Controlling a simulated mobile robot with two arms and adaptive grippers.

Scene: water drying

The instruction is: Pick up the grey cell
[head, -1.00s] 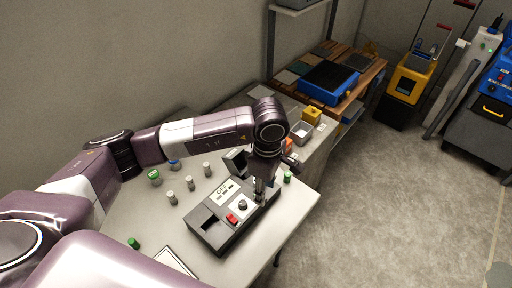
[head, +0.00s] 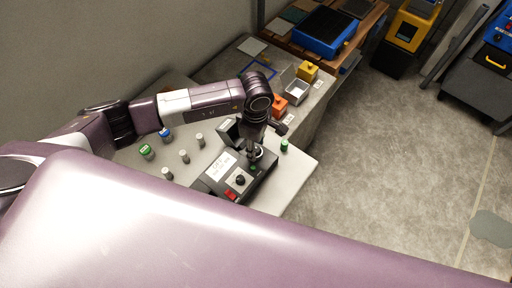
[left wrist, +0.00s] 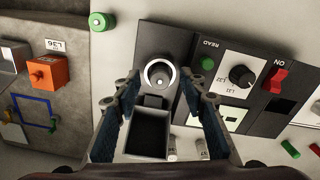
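My left gripper (head: 256,152) is over the dark instrument (head: 256,180) on the light table; the instrument also shows in the left wrist view (left wrist: 185,40). In the left wrist view the gripper (left wrist: 158,102) is open, its two fingers spread on either side of the instrument's raised black lid (left wrist: 152,132). Just beyond the fingertips is a round well (left wrist: 160,73) with a pale ring and something grey and round inside; I cannot tell for certain whether it is the grey cell. Several grey-white cylinders, including one nearest (head: 167,173), stand left of the instrument. My right gripper is out of view.
A green-capped jar (head: 147,152) and a blue-capped jar (head: 165,133) stand at the left. A green cylinder (head: 284,145) is near the table's right edge. An orange box (head: 278,106), a grey tray (head: 296,92) and a yellow box (head: 307,72) stand farther back.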

